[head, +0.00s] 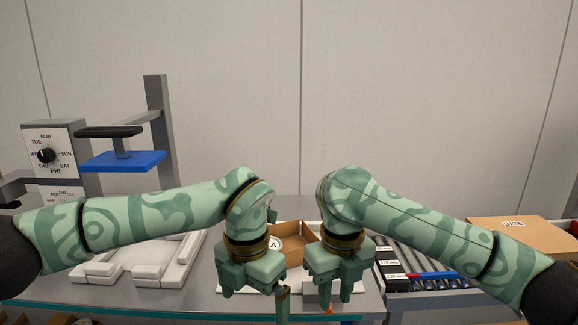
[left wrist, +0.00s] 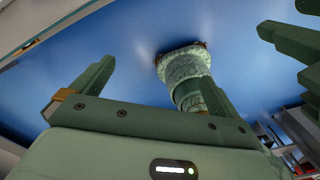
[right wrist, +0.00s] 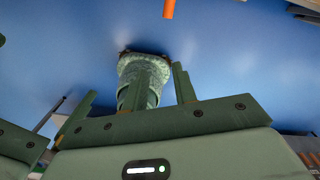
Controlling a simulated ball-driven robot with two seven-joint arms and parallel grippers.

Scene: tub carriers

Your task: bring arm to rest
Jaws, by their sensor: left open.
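My left arm comes in from the left in the head view, bent at the wrist so that the left gripper (head: 255,294) points down over the front of the bench. Its fingers stand apart with nothing between them in the left wrist view (left wrist: 155,72). My right arm comes in from the right, and the right gripper (head: 335,298) also hangs down, close beside the left one. Its fingers are apart and empty in the right wrist view (right wrist: 135,80). The two grippers are apart from each other, with a narrow gap.
A brown tub (head: 290,231) marked A sits behind the grippers. A white moulded tray (head: 98,268) lies at left, below a blue plate (head: 122,161) on a grey stand. At right are a roller track (head: 440,284) and a cardboard box (head: 530,236). An orange thing (right wrist: 168,8) lies near the right gripper.

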